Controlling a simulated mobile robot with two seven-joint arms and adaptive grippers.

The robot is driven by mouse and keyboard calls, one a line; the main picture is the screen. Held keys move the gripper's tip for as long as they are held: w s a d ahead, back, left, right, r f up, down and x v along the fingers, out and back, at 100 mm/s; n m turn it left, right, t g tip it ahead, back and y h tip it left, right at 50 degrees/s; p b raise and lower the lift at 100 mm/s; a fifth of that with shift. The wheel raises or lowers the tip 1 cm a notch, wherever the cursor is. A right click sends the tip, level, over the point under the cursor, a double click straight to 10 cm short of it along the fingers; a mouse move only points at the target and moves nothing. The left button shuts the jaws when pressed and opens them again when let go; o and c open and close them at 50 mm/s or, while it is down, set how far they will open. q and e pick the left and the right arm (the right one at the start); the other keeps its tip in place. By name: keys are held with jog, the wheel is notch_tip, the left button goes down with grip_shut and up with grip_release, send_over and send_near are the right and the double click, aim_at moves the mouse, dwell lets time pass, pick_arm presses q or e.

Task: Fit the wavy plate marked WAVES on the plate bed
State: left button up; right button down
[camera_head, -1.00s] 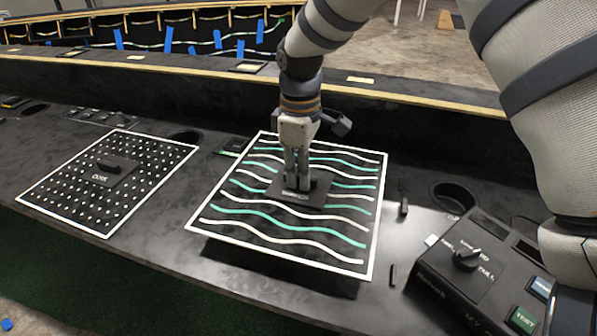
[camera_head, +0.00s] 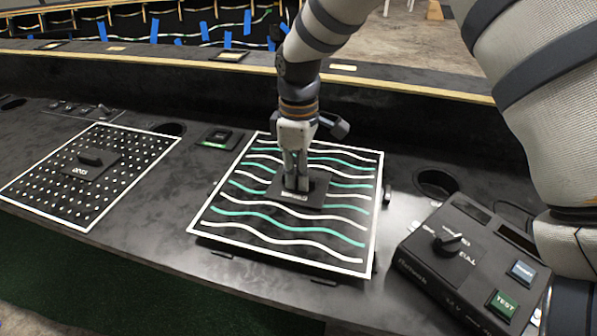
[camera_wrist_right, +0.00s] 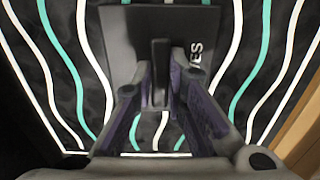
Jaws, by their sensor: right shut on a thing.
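The wavy plate (camera_head: 252,224) is a black square with a white border and white and teal wavy lines. It lies roughly level over the table. My right gripper (camera_head: 296,186) is shut on the upright handle at its middle, and the wrist view shows both fingers around the handle (camera_wrist_right: 160,70). Part of the lettering, "VES", shows beside the handle there. The plate bed is hidden under the plate; small dark tabs show at the plate's front and right edges. I cannot tell whether the plate touches the bed. My left gripper is out of view.
A dotted black plate (camera_head: 60,198) with its own handle lies to the left. A control box (camera_head: 450,285) with a knob and a green TEST button stands close on the right. A round hole (camera_head: 437,182) and a raised back ledge lie behind.

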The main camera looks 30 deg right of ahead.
jog(key=shift+f, duration=1.1)
dwell(1.3)
jog(key=c, duration=1.5)
grip_release()
jog(key=shift+c, duration=0.2)
notch_tip(320, 180, up, 12)
